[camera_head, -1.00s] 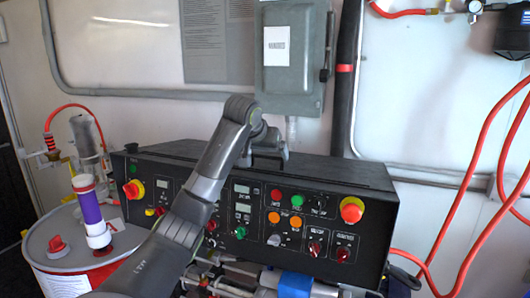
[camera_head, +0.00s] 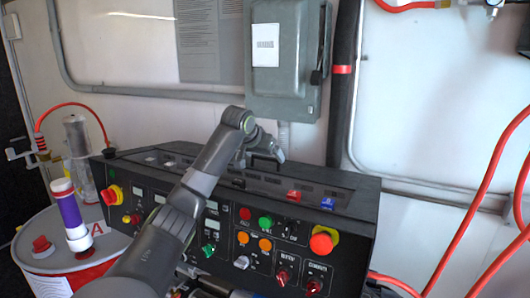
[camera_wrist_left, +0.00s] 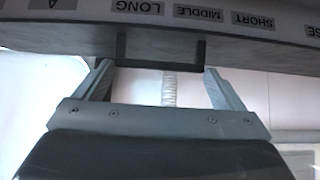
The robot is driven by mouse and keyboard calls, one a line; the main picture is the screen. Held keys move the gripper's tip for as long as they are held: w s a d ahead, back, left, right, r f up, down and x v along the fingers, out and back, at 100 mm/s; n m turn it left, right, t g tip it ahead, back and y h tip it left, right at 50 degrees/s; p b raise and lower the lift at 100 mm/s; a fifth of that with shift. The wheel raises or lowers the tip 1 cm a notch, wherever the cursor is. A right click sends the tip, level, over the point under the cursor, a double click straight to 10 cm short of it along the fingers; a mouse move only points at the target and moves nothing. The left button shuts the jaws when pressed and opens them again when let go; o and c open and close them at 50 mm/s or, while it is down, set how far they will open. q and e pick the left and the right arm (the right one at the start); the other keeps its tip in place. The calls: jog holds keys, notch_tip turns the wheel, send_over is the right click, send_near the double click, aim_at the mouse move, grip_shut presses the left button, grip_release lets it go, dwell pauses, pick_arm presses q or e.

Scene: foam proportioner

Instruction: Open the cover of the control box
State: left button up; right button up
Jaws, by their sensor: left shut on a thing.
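The control box (camera_head: 345,262) is a long black console with buttons and knobs on its front. Its top shows a recessed strip with red and blue switches (camera_head: 293,196). A dark bracket handle (camera_head: 262,158) stands at the back of the top, and I cannot tell how far the cover is raised. My left gripper (camera_head: 268,152) reaches over the console and is shut on the handle. In the left wrist view, its fingers (camera_wrist_left: 160,88) lie at both ends of the handle (camera_wrist_left: 161,64), under a labelled strip (camera_wrist_left: 200,13). My right gripper is out of view.
A grey wall box (camera_head: 287,60) hangs behind the console. A red-and-white drum (camera_head: 70,270) with a purple-and-white tube (camera_head: 72,215) stands at the left. Red hoses (camera_head: 480,190) loop down at the right. A black pipe (camera_head: 345,90) runs up the wall.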

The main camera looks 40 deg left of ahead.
pick_arm(q)
jog(key=shift+w, duration=0.1)
jog(key=shift+s+d, duration=0.1)
jog(key=shift+s, duration=0.2)
jog(key=o, duration=1.1)
jog(key=shift+r, duration=0.1)
jog(key=shift+s+r+b, duration=0.2)
jog(key=shift+s+b, duration=0.05)
jog(key=shift+b, duration=0.05)
jog(key=b+v, duration=0.5)
jog(key=v, duration=1.1)
jog(key=shift+s+r, duration=0.25)
jog(key=shift+r, duration=0.05)
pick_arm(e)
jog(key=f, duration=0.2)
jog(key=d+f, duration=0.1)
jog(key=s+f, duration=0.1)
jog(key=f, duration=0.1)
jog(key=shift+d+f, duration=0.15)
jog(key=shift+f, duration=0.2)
